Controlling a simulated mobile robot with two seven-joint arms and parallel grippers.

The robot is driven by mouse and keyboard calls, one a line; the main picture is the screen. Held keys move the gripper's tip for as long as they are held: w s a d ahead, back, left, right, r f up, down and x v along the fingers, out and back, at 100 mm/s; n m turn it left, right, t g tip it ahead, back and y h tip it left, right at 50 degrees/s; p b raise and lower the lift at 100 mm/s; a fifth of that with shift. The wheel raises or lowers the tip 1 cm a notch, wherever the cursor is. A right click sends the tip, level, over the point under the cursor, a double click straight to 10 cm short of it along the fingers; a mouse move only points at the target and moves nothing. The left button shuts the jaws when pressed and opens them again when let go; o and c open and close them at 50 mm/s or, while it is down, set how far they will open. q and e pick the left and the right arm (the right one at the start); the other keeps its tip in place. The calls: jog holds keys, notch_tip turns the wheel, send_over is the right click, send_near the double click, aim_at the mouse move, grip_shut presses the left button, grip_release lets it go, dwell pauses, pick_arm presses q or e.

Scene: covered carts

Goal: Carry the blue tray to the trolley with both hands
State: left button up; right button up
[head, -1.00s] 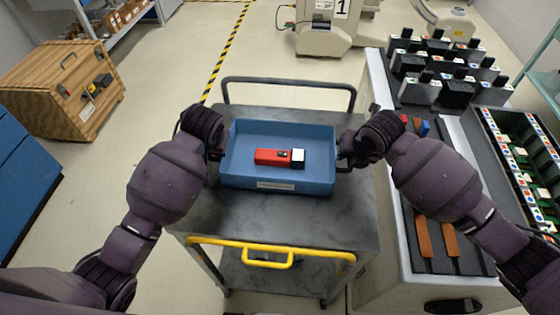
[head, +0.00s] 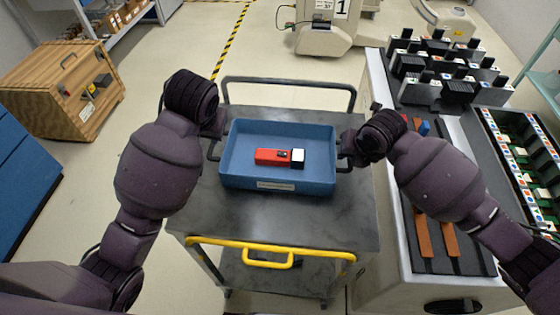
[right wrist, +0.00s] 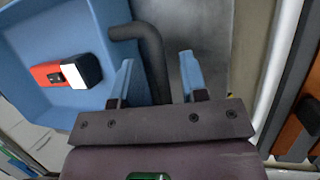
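The blue tray (head: 240,180) sits flat on the top of the grey trolley (head: 300,217). It holds a red block with a black and white end (head: 270,157). The tray's left black handle (head: 211,152) shows clear below my left gripper (head: 216,128), which is raised above it; its fingers are hidden. My right gripper (head: 348,148) is at the right handle. In the right wrist view its two fingers (right wrist: 157,85) are spread, with the dark handle (right wrist: 152,45) between them and gaps on both sides.
The trolley has a yellow front handle (head: 268,260) and a dark rail (head: 290,82) at the back. A workbench with racks and black-handled parts (head: 440,85) stands close on the right. A wooden crate (head: 62,88) is at the left. Floor between crate and trolley is clear.

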jog(key=v, duration=1.1)
jog(key=shift+s, duration=0.1)
